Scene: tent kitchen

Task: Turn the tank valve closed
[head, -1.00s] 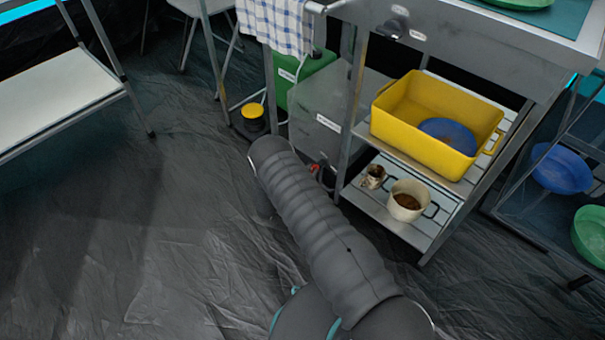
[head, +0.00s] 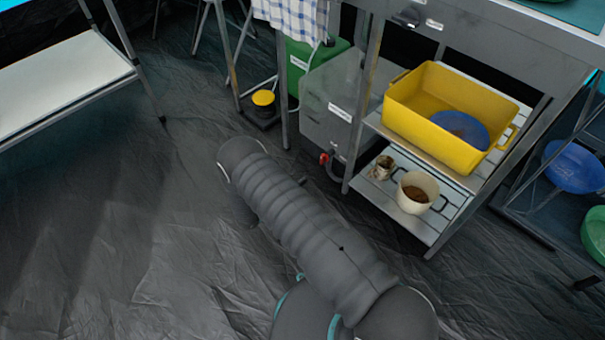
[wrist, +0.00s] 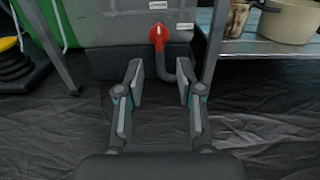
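The tank (head: 334,97) is a grey box with white labels, standing under the counter beside the shelf unit. Its red valve handle (head: 324,158) sits low on the front, with a dark bent pipe below. My gripper (wrist: 160,85) is open and empty. Its two fingers stand wide apart, below the valve in the picture and apart from it. In the head view my arm hides the gripper.
The shelf unit right of the tank holds a yellow tub (head: 440,125), a cream pot (head: 416,192) and a small rusty tin (head: 383,168). A green container (head: 312,62) stands behind the tank. A yellow-topped black object (head: 264,101) stands left. The dark floor in front is clear.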

